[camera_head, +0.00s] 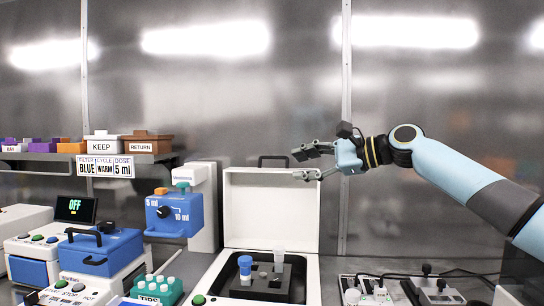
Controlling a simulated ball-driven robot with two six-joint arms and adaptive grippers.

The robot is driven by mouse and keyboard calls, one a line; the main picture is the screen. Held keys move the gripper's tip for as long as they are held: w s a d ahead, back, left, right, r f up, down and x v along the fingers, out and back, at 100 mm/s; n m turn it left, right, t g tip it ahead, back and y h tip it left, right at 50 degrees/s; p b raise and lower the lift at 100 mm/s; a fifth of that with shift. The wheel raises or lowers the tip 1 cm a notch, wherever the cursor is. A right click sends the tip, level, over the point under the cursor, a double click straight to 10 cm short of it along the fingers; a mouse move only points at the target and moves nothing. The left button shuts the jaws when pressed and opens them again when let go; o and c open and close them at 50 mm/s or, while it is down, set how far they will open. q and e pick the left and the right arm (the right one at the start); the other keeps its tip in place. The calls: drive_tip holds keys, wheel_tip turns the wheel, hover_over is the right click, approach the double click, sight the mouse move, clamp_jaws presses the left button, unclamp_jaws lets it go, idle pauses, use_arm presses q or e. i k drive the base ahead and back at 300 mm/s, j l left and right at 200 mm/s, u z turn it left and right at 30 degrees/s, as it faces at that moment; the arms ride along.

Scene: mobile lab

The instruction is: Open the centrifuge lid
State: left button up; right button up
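A white box that looks like the centrifuge (312,285) stands at the bottom middle. Its white lid (270,205) stands upright, open, with a dark handle (273,158) on its top edge. Inside are a dark block (260,291), a blue tube (245,268) and a pale tube (279,259). My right gripper (302,163) comes in from the right. Its fingers are apart and empty, near the lid's upper right corner in the picture. I cannot tell the depth gap, but it is not holding the handle. My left gripper is not in view.
A blue dispenser (172,214) and blue box with a handle (100,251) stand left. A green tips rack (158,289) is at the front. A shelf with KEEP (103,145) and RETURN (147,146) bins is upper left. Cabled devices (405,291) stand lower right.

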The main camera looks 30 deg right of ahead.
sight(264, 209)
drive_tip(key=i+l, duration=0.85)
drive_tip(key=i, duration=0.05)
